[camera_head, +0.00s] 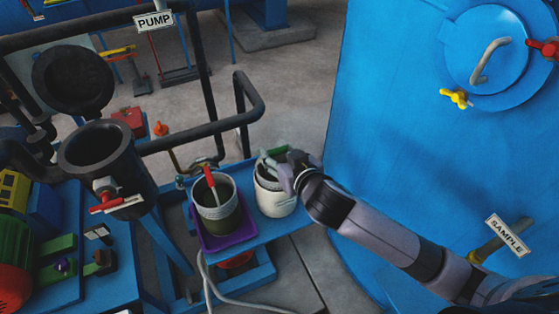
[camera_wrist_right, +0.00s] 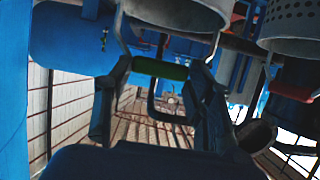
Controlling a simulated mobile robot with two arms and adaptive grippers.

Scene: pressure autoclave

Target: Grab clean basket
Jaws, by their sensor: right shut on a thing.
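A white basket (camera_head: 275,198) with a green-grip handle stands on the right part of a small blue shelf. My right gripper (camera_head: 286,172) reaches in from the right and is shut on this handle. In the right wrist view the green grip (camera_wrist_right: 160,68) lies between the fingers (camera_wrist_right: 162,80), with part of the white basket (camera_wrist_right: 178,10) above it. A second basket (camera_head: 217,208), pale above and dark greenish below, has a red-grip handle and stands in a purple tray (camera_head: 226,240) to the left. My left gripper is not in view.
A large blue tank (camera_head: 390,120) stands close on the right, with a SAMPLE tag (camera_head: 507,235) and a round hatch (camera_head: 487,55). A dark pipe rail (camera_head: 200,132) runs behind the shelf (camera_head: 285,224). The open dark vessel (camera_head: 105,155) is at left.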

